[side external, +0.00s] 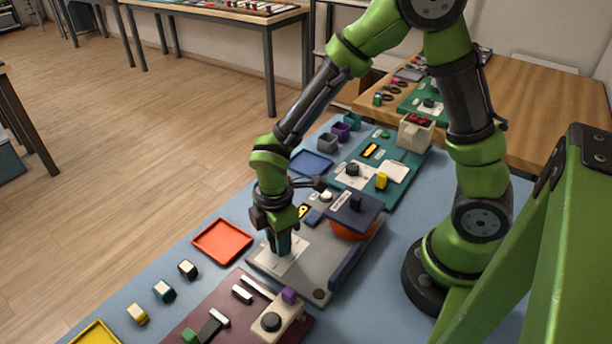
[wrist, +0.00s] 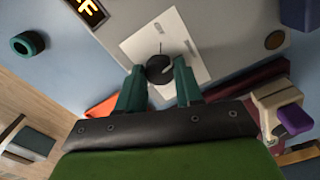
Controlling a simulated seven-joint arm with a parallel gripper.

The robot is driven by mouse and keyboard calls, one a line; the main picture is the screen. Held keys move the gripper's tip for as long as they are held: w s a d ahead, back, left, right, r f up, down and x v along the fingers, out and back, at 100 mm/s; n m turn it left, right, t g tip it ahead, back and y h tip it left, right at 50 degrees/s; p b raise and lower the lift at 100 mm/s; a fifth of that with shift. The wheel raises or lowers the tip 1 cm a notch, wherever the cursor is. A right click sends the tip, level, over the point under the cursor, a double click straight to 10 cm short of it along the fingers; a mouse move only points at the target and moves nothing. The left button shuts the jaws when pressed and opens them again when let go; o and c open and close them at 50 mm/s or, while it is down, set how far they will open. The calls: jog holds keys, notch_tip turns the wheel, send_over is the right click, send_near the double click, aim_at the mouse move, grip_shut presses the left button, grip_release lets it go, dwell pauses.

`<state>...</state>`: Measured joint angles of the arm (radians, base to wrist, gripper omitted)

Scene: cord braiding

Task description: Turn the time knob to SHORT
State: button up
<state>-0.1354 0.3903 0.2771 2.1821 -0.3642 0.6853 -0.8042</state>
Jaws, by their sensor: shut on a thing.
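In the wrist view a dark round knob (wrist: 159,70) with a pale pointer line stands on a white label sheet (wrist: 190,38) on a grey panel. My gripper (wrist: 159,78) has its two teal fingers on either side of the knob, shut on it. In the side view my gripper (side external: 280,250) points straight down onto the white sheet (side external: 292,262) of the grey panel (side external: 330,266), and its fingers hide the knob. The marks on the sheet are too small to read, so I cannot tell which setting the pointer faces.
The grey panel also carries an orange dome under a dark blue plate (side external: 354,209) and a dark blue bar (side external: 345,268). A red tray (side external: 222,241) lies to the left, with several small blocks in front. A green panel (side external: 375,165) stands behind.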

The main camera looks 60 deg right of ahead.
jog(key=shift+r+m, duration=0.1)
jog(key=shift+m, duration=0.9)
jog(key=o, duration=1)
jog(key=shift+o, duration=0.2)
notch_tip(320, 180, up, 17)
